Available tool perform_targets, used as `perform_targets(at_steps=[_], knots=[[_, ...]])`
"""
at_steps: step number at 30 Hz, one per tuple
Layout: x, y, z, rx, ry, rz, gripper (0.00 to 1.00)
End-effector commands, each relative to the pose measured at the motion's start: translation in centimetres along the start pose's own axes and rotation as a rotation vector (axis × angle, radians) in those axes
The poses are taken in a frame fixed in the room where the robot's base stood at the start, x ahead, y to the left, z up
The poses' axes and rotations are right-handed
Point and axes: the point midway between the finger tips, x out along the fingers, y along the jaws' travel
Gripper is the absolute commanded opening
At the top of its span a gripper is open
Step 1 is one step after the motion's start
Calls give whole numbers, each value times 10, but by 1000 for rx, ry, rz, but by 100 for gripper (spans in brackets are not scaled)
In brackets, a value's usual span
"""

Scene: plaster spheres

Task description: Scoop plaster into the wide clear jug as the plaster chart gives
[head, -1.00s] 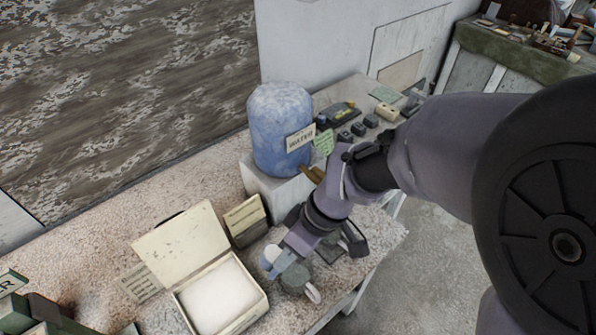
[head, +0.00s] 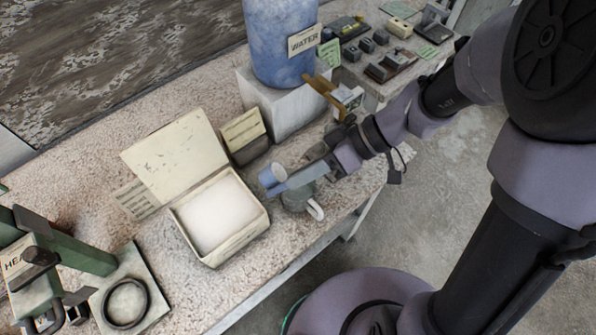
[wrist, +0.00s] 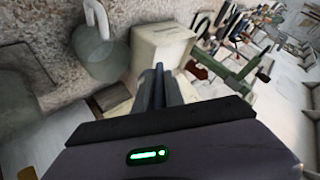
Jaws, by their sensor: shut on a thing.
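My gripper (head: 318,171) is shut on the handle of a small blue scoop (head: 271,176). The scoop's cup is between the plaster box and the jug; whether it holds plaster I cannot tell. In the wrist view a dark blue handle (wrist: 158,84) lies between the fingers. The wide clear jug (head: 296,201), greyish with a white handle, stands on the bench just under the gripper, partly hidden by it. It also shows at the upper left of the wrist view (wrist: 101,58). The open cream box of white plaster (head: 216,214) stands left of the jug, lid raised.
Cards stand behind the box (head: 243,130) and lie left of it (head: 137,199); their small print is unreadable. A blue WATER drum (head: 281,45) stands on a white block (head: 283,104). A green stand (head: 75,250) with a ring is at lower left. The bench's front edge is close to the jug.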

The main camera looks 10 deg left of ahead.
Motion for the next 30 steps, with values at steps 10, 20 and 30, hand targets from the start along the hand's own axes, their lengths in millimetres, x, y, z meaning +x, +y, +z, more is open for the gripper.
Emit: perform_targets(at_steps=[10,20,30], knots=[[0,7,6,1,58,-57,0],[-4,9,6,-1,112,-112,0],[-4,14,13,3,204,-205,0]])
